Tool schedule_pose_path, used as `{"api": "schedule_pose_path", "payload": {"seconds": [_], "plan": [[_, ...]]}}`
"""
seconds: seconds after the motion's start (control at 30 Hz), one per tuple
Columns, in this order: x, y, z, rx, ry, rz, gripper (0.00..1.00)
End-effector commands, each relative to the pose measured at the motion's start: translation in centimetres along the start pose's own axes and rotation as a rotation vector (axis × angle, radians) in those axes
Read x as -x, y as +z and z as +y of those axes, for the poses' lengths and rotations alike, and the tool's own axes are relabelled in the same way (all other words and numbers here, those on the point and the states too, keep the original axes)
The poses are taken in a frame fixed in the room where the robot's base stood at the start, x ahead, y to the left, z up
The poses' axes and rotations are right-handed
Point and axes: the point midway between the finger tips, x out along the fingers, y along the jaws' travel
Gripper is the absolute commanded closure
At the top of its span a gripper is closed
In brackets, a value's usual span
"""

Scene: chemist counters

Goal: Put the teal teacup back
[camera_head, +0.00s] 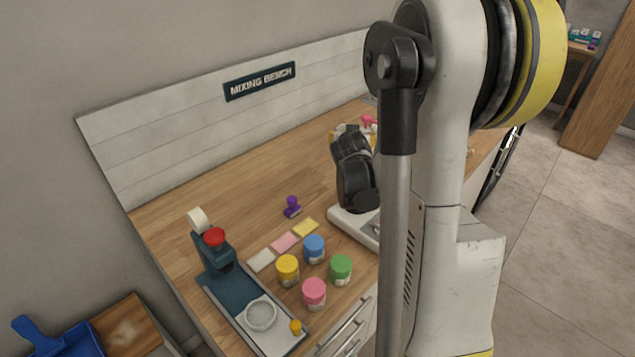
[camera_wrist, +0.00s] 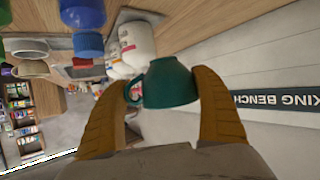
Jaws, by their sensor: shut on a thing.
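The teal teacup (camera_wrist: 168,86) is between the two tan fingers of my gripper (camera_wrist: 161,82) in the wrist view. The gripper is shut on it, with a finger at each side. The cup's handle shows at its left side, by the left finger. The cup looks tilted in this turned view, and I cannot tell its exact angle to the bench. In the head view my arm covers much of the bench's right part, and I cannot make out the teacup there.
The mixing bench (camera_head: 175,205) holds yellow (camera_head: 288,268), blue (camera_head: 314,248), green (camera_head: 341,268) and pink (camera_head: 314,292) jars. A dark teal stand with a red knob (camera_head: 214,237) is at the left. A purple stamp (camera_head: 292,207) stands near the wall. Bare wood lies behind the coloured cards.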

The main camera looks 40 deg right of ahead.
Motion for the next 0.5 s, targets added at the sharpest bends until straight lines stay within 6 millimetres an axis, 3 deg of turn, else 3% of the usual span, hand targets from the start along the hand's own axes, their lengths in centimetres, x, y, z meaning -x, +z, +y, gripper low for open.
{"api": "schedule_pose_path", "payload": {"seconds": [0.1, 0.2, 0.5], "plan": [[-0.6, -0.8, 1.4, -0.017, 0.037, 0.000, 0.62], [-0.7, -0.3, 1.1, -0.023, 0.049, -0.001, 0.62], [0.6, 4.8, -4.5, -0.020, 0.046, 0.000, 0.62]]}}
